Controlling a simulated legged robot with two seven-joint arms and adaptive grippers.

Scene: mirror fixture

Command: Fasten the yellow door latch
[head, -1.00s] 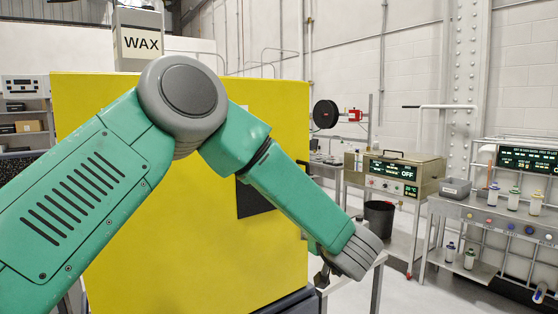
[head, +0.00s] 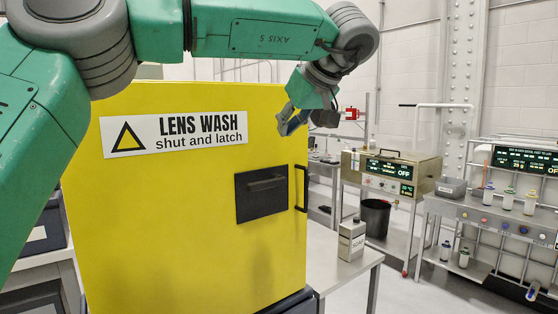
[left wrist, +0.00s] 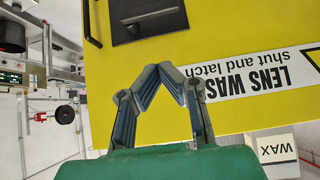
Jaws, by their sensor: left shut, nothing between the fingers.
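The yellow door (head: 190,235) fills the middle of the head view, with a "LENS WASH shut and latch" label. A dark square plate with a horizontal lever (head: 262,192) sits at its right side; it also shows upside down at the top of the left wrist view (left wrist: 147,18). A thin black bar handle (head: 302,188) stands upright at the right edge. My left gripper (head: 288,126) is above the plate near the door's upper right corner, apart from the lever. Its fingers (left wrist: 165,68) are closed together and empty. My right gripper is out of view.
A dark bin (head: 376,216), a beige device (head: 398,174) and a cart with several bottles (head: 480,211) stand farther right. A WAX box (left wrist: 278,150) shows behind the door.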

